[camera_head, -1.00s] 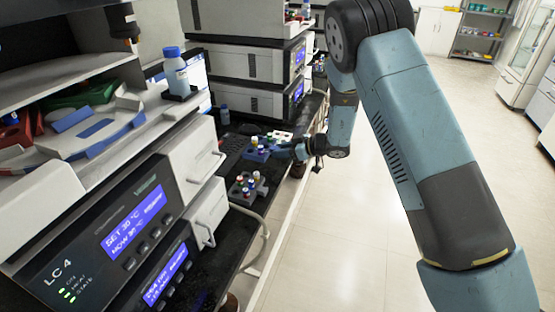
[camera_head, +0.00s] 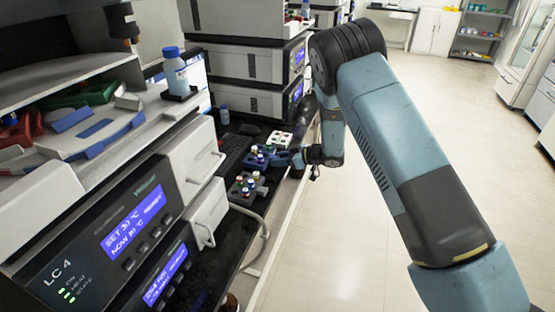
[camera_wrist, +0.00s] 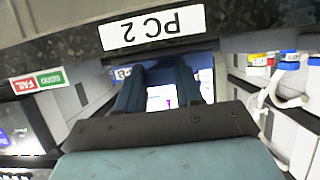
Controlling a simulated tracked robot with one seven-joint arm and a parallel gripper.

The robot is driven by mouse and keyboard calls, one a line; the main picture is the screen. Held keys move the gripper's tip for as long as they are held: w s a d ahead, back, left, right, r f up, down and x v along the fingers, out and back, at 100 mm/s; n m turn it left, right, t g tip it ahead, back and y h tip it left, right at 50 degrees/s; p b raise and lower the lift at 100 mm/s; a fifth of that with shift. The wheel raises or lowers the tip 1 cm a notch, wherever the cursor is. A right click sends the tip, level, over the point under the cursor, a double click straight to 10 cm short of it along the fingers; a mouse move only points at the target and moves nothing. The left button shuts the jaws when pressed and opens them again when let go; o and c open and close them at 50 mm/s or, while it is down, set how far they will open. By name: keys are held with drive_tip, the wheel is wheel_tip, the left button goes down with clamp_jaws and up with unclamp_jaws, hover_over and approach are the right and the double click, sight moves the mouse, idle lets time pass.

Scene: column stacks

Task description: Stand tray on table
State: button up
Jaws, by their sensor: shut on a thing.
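The small blue tray (camera_head: 257,164) holds several capped vials and is over the black bench top, in the middle of the head view. My gripper (camera_head: 277,157) comes to it from the right, and its fingers are shut on the tray's near right side. I cannot tell whether the tray's underside touches the bench top.
A grey rack (camera_head: 236,196) with vials stands close in front, and a white rack (camera_head: 284,137) stands just behind. Instruments (camera_head: 148,215) line the left. A PC 2 label (camera_wrist: 152,27) is on a dark edge in the wrist view. The floor (camera_head: 350,230) at right is clear.

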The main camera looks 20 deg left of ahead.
drive_tip(key=shift+f, duration=0.55)
drive_tip(key=o, duration=1.1)
drive_tip(key=shift+s+f, duration=0.1)
drive_tip(key=shift+c, duration=0.2)
drive_tip(key=shift+r, duration=0.3)
drive_tip(key=w+v, duration=0.1)
drive_tip(key=v, duration=1.1)
drive_tip(key=shift+s+r, duration=0.35)
drive_tip(key=shift+r, duration=0.05)
drive_tip(key=shift+d, duration=0.1)
